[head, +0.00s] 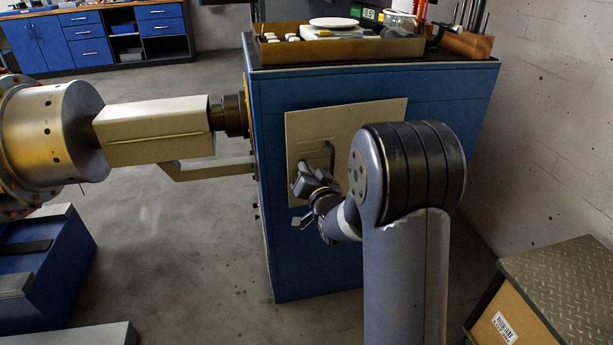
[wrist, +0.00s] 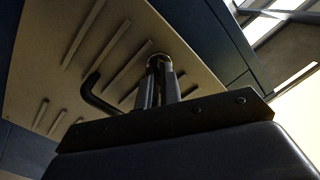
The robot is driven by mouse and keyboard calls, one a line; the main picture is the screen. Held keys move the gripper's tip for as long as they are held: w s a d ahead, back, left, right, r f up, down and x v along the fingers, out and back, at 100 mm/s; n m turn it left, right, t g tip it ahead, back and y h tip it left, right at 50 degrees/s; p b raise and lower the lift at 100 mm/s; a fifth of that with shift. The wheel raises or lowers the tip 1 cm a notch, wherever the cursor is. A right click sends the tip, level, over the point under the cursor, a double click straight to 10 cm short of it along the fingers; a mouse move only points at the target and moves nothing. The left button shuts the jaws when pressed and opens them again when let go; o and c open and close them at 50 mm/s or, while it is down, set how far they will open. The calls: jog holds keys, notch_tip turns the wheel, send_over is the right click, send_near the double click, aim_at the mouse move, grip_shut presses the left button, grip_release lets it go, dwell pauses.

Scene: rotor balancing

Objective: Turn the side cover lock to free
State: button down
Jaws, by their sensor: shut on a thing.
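The side cover (head: 385,112) is a beige panel on the side of the blue cabinet. In the wrist view the cover (wrist: 125,45) shows long slots and a dark bent handle (wrist: 96,95). My gripper (head: 300,178) is at the lower left part of the cover. In the wrist view my gripper (wrist: 160,75) has its two fingers close together around a small round metal piece, seemingly the lock (wrist: 158,58), against the cover. The fingers hide most of the lock, so its turned position cannot be told.
The blue cabinet (head: 310,265) carries a tray (head: 330,50) with small parts on top. A shaft housing (head: 155,130) and a large metal rotor (head: 45,130) are on the left. A box with a metal-plate top (head: 565,275) stands at the lower right. Grey floor lies between.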

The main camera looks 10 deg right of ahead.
jog(key=m+b, duration=0.2)
jog(key=m, duration=1)
jog(key=shift+d+f, duration=0.1)
dwell(0.4)
jog(key=c, duration=1.6)
grip_release()
jog(key=s+d+p, duration=0.1)
jog(key=s+p, duration=0.1)
jog(key=s, duration=0.8)
jog(key=shift+s, duration=0.35)
